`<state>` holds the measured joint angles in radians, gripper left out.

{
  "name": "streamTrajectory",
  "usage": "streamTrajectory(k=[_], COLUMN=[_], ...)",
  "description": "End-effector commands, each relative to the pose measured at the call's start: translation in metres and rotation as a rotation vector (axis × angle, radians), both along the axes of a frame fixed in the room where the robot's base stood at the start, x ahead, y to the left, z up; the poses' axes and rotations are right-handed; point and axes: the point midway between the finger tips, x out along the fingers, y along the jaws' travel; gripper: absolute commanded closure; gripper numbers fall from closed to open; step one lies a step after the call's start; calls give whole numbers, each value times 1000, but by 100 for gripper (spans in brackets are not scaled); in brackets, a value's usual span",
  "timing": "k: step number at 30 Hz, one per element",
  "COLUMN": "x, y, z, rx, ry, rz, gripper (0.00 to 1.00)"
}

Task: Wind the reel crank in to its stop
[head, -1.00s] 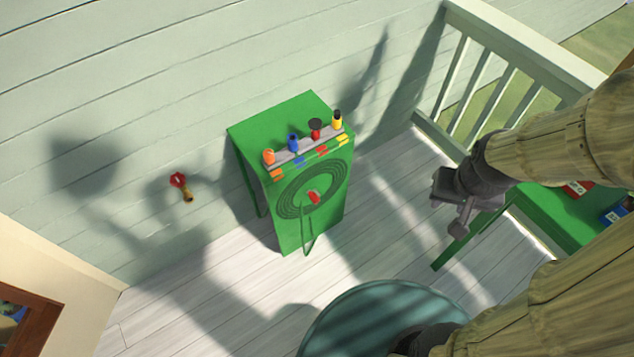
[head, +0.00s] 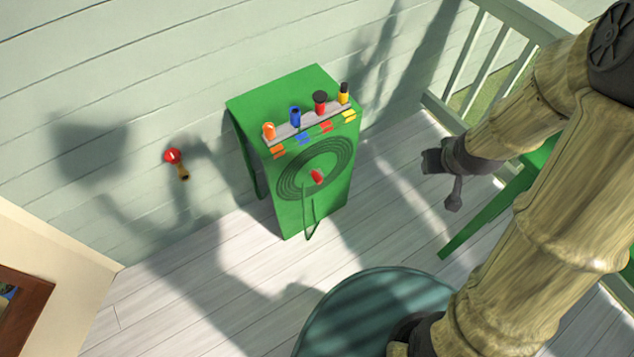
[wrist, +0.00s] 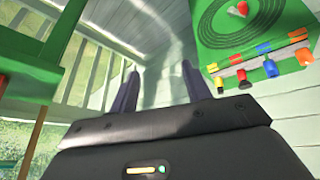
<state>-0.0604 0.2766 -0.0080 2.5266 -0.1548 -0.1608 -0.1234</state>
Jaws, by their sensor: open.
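A green cabinet (head: 285,215) stands by the wall. Its front carries a coiled dark green hose reel (head: 290,185) with a red piece (head: 316,177) at the centre, seemingly the crank handle. The hose end hangs below it. In the wrist view the reel (wrist: 215,25) is at upper right with the red piece (wrist: 242,8) near the top edge. My gripper (head: 432,163) is right of the cabinet in the head view, apart from it. Its two fingers (wrist: 157,88) stand open and empty in the wrist view. The crank's stop cannot be made out.
Orange, blue, red and yellow knobs (head: 295,116) stand on a grey strip on the cabinet top edge. A red-handled brass tap (head: 173,157) is on the wall. A green table (head: 495,210) and white railing (head: 480,60) are at right. A round teal surface (head: 335,305) is in front.

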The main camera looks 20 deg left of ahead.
Motion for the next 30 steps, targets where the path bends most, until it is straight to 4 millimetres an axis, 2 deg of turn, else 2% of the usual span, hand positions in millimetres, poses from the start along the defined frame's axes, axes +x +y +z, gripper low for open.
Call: streamTrajectory(k=[1,6,13,19,24,27,30], x=[11,44,65,60,41,27,14], y=[9,39,90,136,168,179,184], z=[-40,-110,-201,-274,-329,-357,-375], rx=[-3,8,77,185,305,378,439], ry=[-34,-189,-400,-589,-749,-840,-915], rz=[58,240,464,616,696,714,714], gripper=[52,52,52,52,52,52,52])
